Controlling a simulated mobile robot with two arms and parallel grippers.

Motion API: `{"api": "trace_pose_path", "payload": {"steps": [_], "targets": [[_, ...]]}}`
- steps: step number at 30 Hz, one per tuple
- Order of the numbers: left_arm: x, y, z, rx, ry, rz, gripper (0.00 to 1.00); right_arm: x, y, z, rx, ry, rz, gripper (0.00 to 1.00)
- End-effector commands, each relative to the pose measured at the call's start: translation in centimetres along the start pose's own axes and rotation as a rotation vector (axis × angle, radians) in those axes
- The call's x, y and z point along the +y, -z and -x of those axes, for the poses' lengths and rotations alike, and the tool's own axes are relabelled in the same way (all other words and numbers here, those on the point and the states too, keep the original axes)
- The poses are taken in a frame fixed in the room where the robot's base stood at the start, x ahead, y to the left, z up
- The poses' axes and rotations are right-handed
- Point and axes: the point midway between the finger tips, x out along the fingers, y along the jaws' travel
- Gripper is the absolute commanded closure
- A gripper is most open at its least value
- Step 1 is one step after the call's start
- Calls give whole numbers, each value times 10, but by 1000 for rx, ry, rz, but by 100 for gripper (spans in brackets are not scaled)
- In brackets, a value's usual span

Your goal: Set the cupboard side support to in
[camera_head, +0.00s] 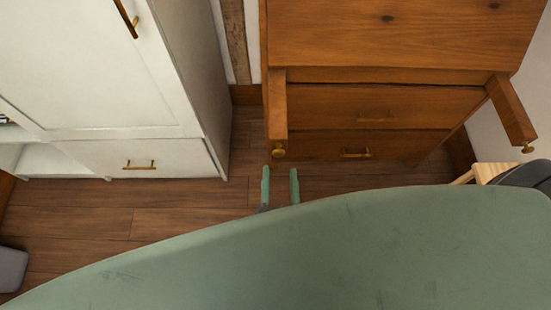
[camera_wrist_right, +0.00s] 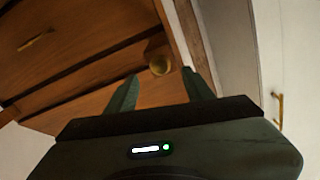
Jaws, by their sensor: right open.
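The wooden desk has two pull-out side supports, and both stick out from its front. The support on the white cupboard's side (camera_head: 277,108) ends in a brass knob (camera_head: 279,153). The other support (camera_head: 512,110) stands out at the right and also has a brass knob (camera_head: 527,149). My right gripper (camera_head: 280,171) is open and empty, just in front of the cupboard-side knob. In the right wrist view, that knob (camera_wrist_right: 159,65) shows between the two fingertips (camera_wrist_right: 161,76); I cannot tell whether they touch it. My left gripper is not in view.
The white cupboard (camera_head: 120,80) stands to the left, with a drawer (camera_head: 140,160) below. Desk drawers (camera_head: 370,108) lie between the supports. A light wooden piece (camera_head: 490,172) and a dark object (camera_head: 530,175) are at the right. Wooden floor (camera_head: 180,200) is clear between.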

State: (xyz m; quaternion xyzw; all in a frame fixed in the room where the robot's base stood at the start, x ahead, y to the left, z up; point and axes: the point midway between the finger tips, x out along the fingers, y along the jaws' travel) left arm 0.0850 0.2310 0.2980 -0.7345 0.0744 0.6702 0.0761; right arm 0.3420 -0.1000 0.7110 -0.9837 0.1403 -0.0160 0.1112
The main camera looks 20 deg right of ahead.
Motion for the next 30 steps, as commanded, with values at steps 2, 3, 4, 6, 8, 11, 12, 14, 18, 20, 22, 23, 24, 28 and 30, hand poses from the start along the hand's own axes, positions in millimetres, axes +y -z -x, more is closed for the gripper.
{"api": "trace_pose_path", "payload": {"steps": [2, 3, 4, 6, 8, 11, 12, 14, 18, 20, 22, 23, 24, 28, 30], "targets": [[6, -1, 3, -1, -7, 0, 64, -1, 1, -15, 3, 2, 1, 48], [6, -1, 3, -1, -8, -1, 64, -1, 1, -21, 3, 3, 1, 48], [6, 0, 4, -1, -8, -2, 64, -1, 1, -26, 3, 3, 1, 48], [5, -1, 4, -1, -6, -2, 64, -1, 1, -35, 2, 3, 1, 48], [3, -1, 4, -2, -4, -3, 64, -1, 1, -41, 2, 4, 1, 48], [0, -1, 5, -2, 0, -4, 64, -1, 0, -47, 0, 3, 1, 48], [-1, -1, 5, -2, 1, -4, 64, 0, 0, -48, -1, 3, 1, 48], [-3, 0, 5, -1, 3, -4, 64, 0, -1, -49, -1, 3, 1, 48], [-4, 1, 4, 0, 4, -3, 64, 0, -1, -49, -1, 3, 1, 48], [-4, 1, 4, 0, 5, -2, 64, 0, -1, -49, -1, 3, 1, 50], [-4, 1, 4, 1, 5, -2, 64, 0, -1, -49, -1, 3, 1, 70], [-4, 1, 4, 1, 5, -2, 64, 0, -1, -49, -1, 3, 1, 78], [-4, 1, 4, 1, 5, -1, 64, 0, -1, -49, -1, 3, 1, 89], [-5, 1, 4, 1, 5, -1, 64, 0, -1, -49, -1, 3, 1, 100], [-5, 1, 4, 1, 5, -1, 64, 0, -1, -49, -1, 3, 1, 100]]}}
